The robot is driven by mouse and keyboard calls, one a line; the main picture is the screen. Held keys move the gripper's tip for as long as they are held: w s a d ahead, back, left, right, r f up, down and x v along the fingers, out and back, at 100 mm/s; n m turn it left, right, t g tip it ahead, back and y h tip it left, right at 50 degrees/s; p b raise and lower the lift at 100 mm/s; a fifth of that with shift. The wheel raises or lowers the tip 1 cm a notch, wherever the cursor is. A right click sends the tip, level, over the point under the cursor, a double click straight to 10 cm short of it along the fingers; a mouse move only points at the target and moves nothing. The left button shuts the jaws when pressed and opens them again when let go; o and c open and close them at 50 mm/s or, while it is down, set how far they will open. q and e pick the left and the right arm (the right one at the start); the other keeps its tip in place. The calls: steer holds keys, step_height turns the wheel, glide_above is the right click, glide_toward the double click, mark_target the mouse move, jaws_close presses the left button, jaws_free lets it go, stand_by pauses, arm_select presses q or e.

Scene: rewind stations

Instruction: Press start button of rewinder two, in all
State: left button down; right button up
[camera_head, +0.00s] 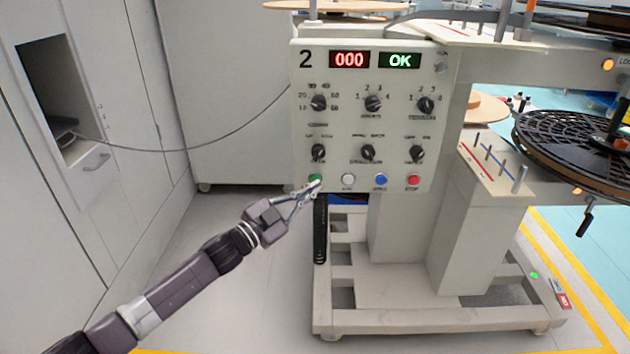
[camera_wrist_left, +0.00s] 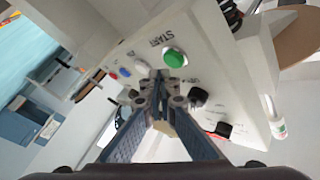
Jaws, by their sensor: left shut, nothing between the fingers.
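The control panel of rewinder two (camera_head: 335,125) faces me, with a "2", a red display reading 000 and a green display reading OK. Its green start button (camera_head: 315,178) is at the left of the bottom button row. In the left wrist view the green button (camera_wrist_left: 174,58) sits beside the word START, just beyond the fingertips. My left gripper (camera_head: 314,186) is shut and empty, its tips at the green button in the head view. In the left wrist view the closed fingertips (camera_wrist_left: 160,76) are close below the button; I cannot tell if they touch. My right gripper is not in view.
White (camera_head: 348,179), blue (camera_head: 380,180) and red (camera_head: 413,181) buttons continue the row, below several black knobs. A cable crosses from the cabinet (camera_head: 110,180) at left to the panel. A black reel (camera_head: 570,140) is at right. Floor left of the machine base (camera_head: 430,319) is clear.

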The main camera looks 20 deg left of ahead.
arm_select(q)
steer(key=shift+w, duration=0.2)
steer(key=shift+w+a, duration=0.1)
steer(key=shift+w, duration=0.15)
